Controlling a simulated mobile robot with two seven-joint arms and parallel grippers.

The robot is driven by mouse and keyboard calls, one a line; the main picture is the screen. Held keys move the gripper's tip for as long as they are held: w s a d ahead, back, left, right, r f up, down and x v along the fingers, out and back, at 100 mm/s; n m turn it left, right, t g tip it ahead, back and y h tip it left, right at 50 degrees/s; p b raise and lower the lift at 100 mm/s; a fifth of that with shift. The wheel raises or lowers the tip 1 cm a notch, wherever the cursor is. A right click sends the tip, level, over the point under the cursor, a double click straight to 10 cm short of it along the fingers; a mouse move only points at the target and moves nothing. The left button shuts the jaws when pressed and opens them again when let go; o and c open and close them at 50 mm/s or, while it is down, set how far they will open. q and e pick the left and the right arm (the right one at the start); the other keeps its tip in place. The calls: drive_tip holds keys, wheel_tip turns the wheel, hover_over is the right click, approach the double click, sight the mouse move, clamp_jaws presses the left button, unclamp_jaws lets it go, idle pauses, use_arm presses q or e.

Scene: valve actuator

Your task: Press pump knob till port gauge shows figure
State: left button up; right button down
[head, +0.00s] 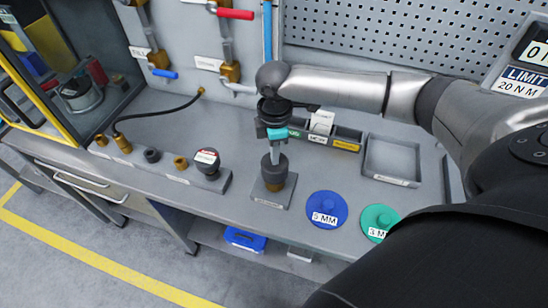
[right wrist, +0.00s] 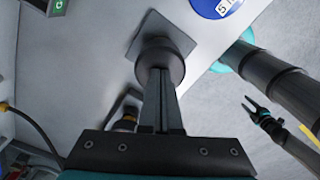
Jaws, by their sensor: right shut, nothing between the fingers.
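The pump knob (head: 274,165) is a dark round cap over a brass collar on a square grey base plate (head: 272,195), near the bench's front edge. My right gripper (head: 275,155) points down at it, fingers shut and empty. In the right wrist view the shut fingertips (right wrist: 161,72) meet the top of the dark knob (right wrist: 160,57); whether it is pushed down I cannot tell. A dark round gauge (head: 207,162) with a red-and-white face stands on the port strip to the left; its figure is too small to read. My left gripper (right wrist: 256,108) shows small and open in the right wrist view.
Blue (head: 326,209) and green (head: 379,222) discs lie to the right of the knob. A grey tray (head: 392,160) and a labelled bin row (head: 345,138) stand behind. A black hose (head: 155,114) runs along the bench at left. Pipes with red and blue handles hang on the wall.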

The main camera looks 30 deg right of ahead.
drive_tip(key=shift+s+f+b, duration=0.1)
drive_tip(key=shift+f+b, duration=0.8)
drive_tip(key=shift+f, duration=1.3)
drive_tip(key=shift+r, duration=0.15)
wheel_tip(320, 180, up, 7)
drive_tip(key=p, duration=0.8)
drive_tip(key=shift+f, duration=0.2)
idle(0.6)
